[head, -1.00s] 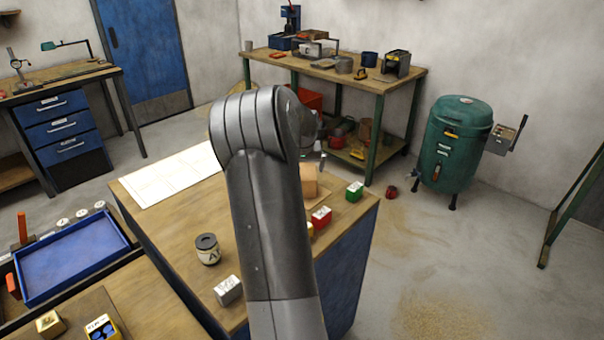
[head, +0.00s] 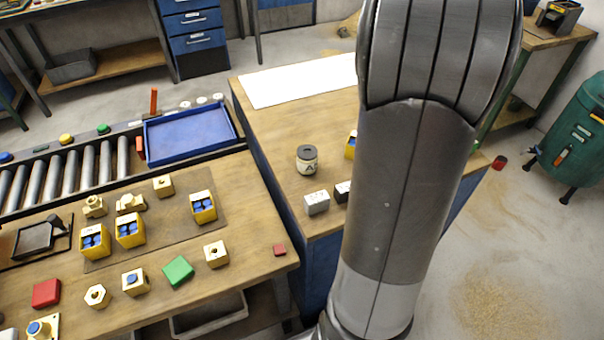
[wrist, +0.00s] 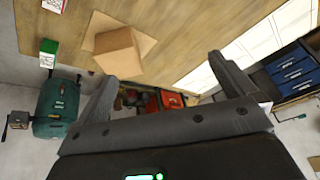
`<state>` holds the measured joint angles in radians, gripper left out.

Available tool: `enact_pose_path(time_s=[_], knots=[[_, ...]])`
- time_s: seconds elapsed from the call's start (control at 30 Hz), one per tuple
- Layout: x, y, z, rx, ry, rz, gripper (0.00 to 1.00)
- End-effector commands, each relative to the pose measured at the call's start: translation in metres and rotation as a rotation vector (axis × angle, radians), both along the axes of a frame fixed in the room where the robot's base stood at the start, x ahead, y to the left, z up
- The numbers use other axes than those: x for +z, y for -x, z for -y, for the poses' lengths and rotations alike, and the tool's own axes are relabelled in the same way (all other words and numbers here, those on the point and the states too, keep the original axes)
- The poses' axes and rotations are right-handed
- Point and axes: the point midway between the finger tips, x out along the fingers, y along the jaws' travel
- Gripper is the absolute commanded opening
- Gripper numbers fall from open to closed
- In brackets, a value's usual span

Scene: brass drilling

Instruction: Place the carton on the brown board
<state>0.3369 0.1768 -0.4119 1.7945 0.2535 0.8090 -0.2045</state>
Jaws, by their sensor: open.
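In the wrist view a plain brown carton (wrist: 118,52) stands on the wooden table top, with paler tan flat pieces around it; I cannot tell if these are flaps or a sheet beneath. My gripper (wrist: 162,72) is open and empty, its left finger near the carton in the picture but apart from it. In the head view my arm hides the gripper and this carton. A dark brown board (head: 170,226) lies flat on the left bench, with several yellow boxes with blue contents (head: 203,207) and brass pieces on it.
The middle table (head: 285,125) holds a labelled tin (head: 307,159), a grey box (head: 316,202) and a white sheet (head: 300,80). A blue tray (head: 190,135) sits beside rollers (head: 75,170). A green and white box (wrist: 48,52) and a green tank (wrist: 56,108) show in the wrist view.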

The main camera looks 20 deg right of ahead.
Motion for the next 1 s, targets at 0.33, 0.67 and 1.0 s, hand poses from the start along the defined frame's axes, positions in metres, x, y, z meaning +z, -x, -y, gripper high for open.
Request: enact_pose_path(time_s=[0.33, 0.67, 1.0], knots=[[0.043, 0.046, -0.171, 0.252, -0.035, 0.053, 1.0], [0.043, 0.132, -0.295, 0.486, 0.016, 0.065, 1.0], [0.02, 0.203, -0.349, 0.631, 0.105, 0.065, 1.0]])
